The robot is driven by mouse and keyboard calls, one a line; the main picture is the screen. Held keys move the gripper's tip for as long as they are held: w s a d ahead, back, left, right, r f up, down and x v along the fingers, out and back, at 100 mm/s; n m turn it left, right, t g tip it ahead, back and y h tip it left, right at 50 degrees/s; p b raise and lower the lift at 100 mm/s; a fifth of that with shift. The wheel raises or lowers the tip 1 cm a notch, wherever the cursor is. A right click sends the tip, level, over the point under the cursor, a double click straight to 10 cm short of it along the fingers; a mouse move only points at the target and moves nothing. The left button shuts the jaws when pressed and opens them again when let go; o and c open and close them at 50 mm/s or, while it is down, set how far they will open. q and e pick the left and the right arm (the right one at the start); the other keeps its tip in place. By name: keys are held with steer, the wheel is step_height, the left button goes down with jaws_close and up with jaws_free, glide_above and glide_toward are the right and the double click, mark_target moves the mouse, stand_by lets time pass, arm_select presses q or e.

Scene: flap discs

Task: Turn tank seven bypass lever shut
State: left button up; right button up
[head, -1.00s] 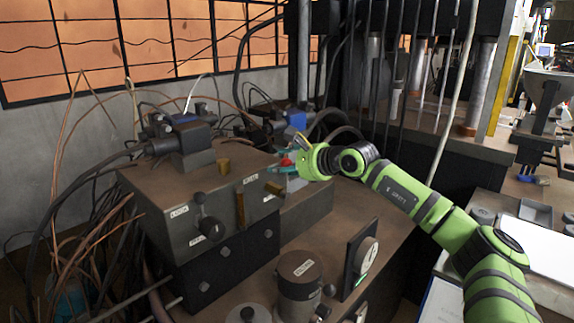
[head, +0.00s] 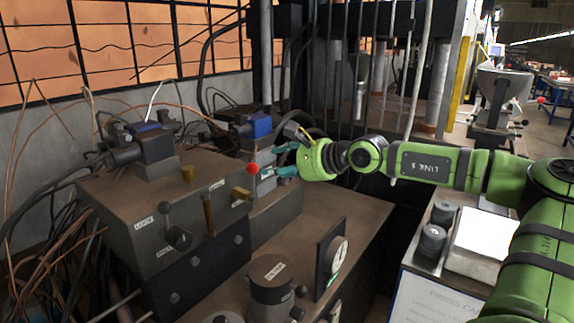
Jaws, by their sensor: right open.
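A dark grey control block (head: 140,225) stands on the bench at centre left, with small white labels too small to read. A red ball knob (head: 253,168) shows at its right rear edge. A brass handle (head: 242,193) lies just below the knob and an upright brass lever (head: 208,214) stands on the front edge. A black-knobbed lever (head: 177,236) is on the front face. I cannot tell which one belongs to tank seven. My right gripper (head: 281,160), with teal fingers, is open and empty, just right of the red knob and apart from it. My left gripper is not in view.
A dark round canister (head: 272,290) and an upright gauge (head: 332,258) stand at the bench front. Loose cables (head: 45,190) crowd the left. Hydraulic columns and hoses rise behind. A white board (head: 482,240) lies on the right. The brown benchtop (head: 310,225) is partly clear.

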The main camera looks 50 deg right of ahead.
steer(key=shift+v, duration=0.9)
steer(key=shift+d+f, duration=0.1)
